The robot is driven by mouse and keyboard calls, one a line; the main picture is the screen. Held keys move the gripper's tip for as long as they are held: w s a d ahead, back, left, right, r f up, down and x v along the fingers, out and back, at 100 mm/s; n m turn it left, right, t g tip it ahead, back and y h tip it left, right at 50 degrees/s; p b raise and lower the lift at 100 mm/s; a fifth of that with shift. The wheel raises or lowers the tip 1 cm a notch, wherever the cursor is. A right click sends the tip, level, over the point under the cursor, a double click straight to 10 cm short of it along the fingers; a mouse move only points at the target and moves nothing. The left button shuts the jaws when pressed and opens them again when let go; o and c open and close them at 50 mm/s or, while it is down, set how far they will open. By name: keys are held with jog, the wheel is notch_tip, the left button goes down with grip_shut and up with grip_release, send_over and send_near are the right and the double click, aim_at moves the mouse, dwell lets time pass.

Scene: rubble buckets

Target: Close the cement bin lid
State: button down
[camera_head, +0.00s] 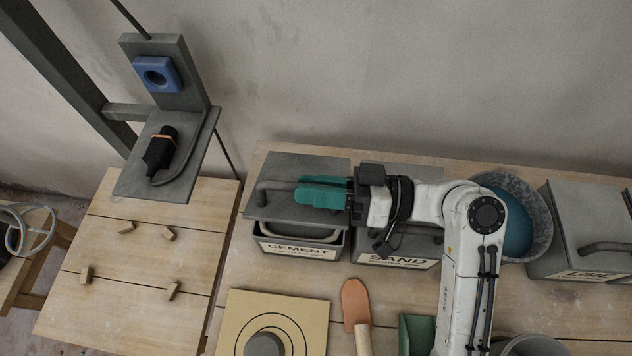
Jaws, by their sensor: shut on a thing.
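The cement bin (302,246) stands on the wooden table with its CEMENT label facing front. Its grey lid (300,164) is over the back of the bin, and a gap at the front shows the bin's rim and part of its inside. The lid has a dark bar handle (263,190), whose left end shows. My gripper (304,191) reaches in from the right, its teal fingers shut on the lid handle. The fingers and wrist hide the handle's right part.
The sand bin (397,261) stands right of the cement bin, partly under my arm. A speckled bucket (543,222) and the lime bin (575,262) stand farther right. A board with a grey disc (310,310), a trowel (356,302) and a green scoop (415,335) lie in front.

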jog(key=shift+r, duration=0.1)
jog(key=c, duration=1.1)
grip_release()
jog(key=shift+s, duration=0.1)
jog(key=shift+d, duration=0.15)
jog(key=d, duration=1)
jog(key=shift+s+d, duration=0.15)
jog(key=shift+d, duration=0.15)
jog(key=shift+c, duration=0.2)
